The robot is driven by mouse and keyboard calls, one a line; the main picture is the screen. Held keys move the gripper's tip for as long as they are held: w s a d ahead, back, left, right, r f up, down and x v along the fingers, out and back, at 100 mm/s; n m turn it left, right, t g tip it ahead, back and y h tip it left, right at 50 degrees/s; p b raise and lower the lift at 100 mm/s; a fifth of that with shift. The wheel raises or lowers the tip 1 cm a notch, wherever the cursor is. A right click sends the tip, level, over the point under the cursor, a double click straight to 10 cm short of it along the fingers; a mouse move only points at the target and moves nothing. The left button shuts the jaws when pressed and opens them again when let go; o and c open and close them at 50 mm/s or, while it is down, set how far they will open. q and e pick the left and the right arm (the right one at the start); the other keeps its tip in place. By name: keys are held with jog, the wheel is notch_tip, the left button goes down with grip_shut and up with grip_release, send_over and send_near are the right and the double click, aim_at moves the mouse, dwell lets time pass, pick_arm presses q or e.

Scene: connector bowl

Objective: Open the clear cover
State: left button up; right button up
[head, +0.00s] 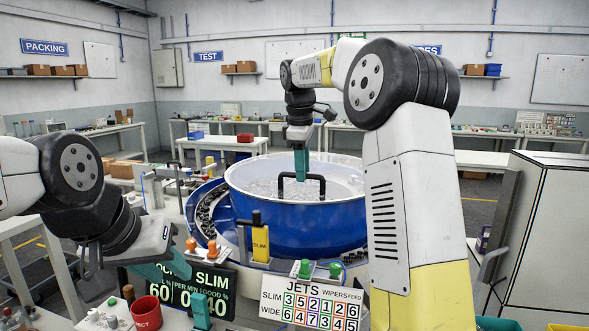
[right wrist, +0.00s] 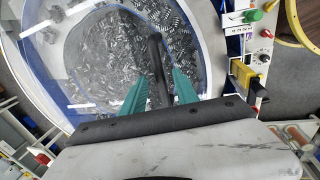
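The clear cover (head: 340,184) lies over the blue bowl (head: 290,222), and many small metal connectors show through it. Its black handle (head: 301,188) stands up from the cover; it also shows in the right wrist view (right wrist: 157,60). My right gripper (head: 301,172) is down at the handle. In the right wrist view its teal fingers (right wrist: 161,76) stand apart on either side of the handle bar, with small gaps beside it. My left gripper (head: 193,282) is low at the left front, its teal fingers apart and empty, in front of the display.
A red cup (head: 146,313) is at the front left, beside small bins. A JETS panel (head: 311,305) is at the front. A grey cabinet (head: 540,220) stands at the right.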

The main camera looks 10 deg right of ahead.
jog(key=shift+f, duration=0.1)
grip_shut()
dwell(1.4)
